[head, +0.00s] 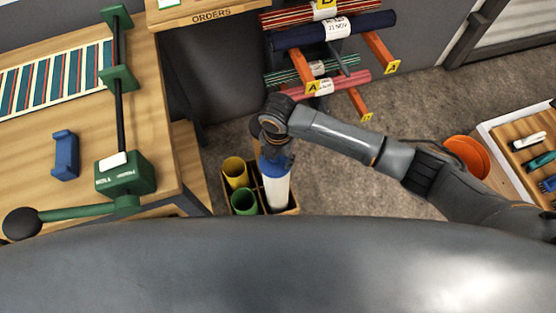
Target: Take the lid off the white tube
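The white tube (277,193) stands upright in a compartment of a wooden crate (290,211) on the floor, near the middle of the head view. Its blue lid (274,168) is on its top end. My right arm comes in from the right, and its gripper (275,152) points down right at the lid. The dark fingers overlap the lid's upper part. The wrist above hides the lid's top, and I cannot tell whether the fingers are closed on it. My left gripper is not in view.
Yellow (235,172) and green (244,201) tubes share the crate. A workbench (150,75) with a green press (124,173) and a blue piece (65,155) is at left. A rack of rolled rugs (330,30) stands behind. A tool tray (500,140) is at right.

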